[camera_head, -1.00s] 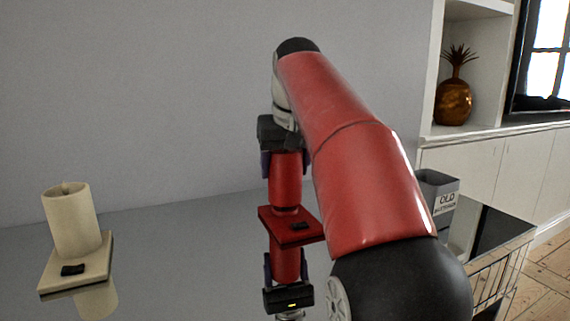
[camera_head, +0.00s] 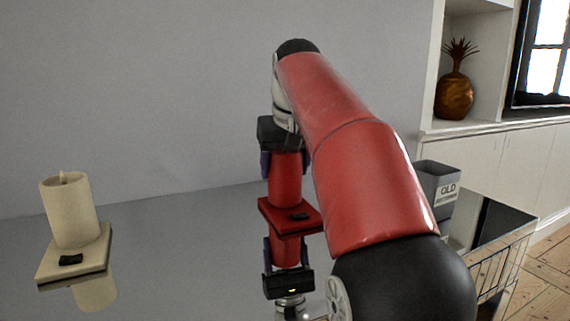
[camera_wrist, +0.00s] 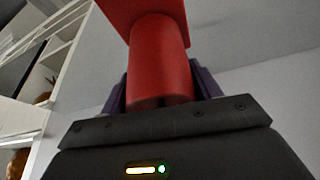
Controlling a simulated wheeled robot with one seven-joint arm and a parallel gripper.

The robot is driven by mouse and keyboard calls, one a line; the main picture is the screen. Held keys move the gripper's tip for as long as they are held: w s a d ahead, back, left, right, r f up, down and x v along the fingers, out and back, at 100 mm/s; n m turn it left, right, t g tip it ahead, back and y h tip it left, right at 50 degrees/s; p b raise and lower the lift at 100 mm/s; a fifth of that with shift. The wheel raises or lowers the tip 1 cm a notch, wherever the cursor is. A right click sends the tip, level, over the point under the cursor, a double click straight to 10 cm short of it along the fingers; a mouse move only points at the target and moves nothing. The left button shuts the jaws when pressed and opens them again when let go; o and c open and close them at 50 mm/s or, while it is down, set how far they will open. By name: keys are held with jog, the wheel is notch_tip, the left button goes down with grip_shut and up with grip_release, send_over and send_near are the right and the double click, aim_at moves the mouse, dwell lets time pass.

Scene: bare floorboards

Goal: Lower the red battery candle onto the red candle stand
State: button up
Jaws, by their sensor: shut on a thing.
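The red battery candle (camera_head: 285,181) is upright between the fingers of my gripper (camera_head: 285,164), which points down and is shut on its upper part. The candle's lower end is over the middle of the red candle stand (camera_head: 303,217), a square red plate with a small black piece on its front. The candle's bottom appears to meet the stand; I cannot tell if it bears on it. In the wrist view the candle (camera_wrist: 158,60) runs from my gripper (camera_wrist: 160,98) to the red stand (camera_wrist: 140,10) at the top edge.
The stand is on a glossy grey surface (camera_head: 180,250) that mirrors it and my gripper. A cream candle (camera_head: 70,212) on a cream stand (camera_head: 95,256) is to the left. A grey bin for old batteries (camera_head: 438,187) and a wire basket (camera_head: 500,262) are to the right.

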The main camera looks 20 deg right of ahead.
aim_at(289, 153)
jog(key=shift+f, duration=0.3)
jog(key=o, duration=1.2)
jog(key=shift+r, duration=0.1)
jog(key=p+v, duration=0.2)
jog(key=v, duration=0.5)
jog(key=shift+s+r, duration=0.1)
jog(key=shift+r, duration=0.25)
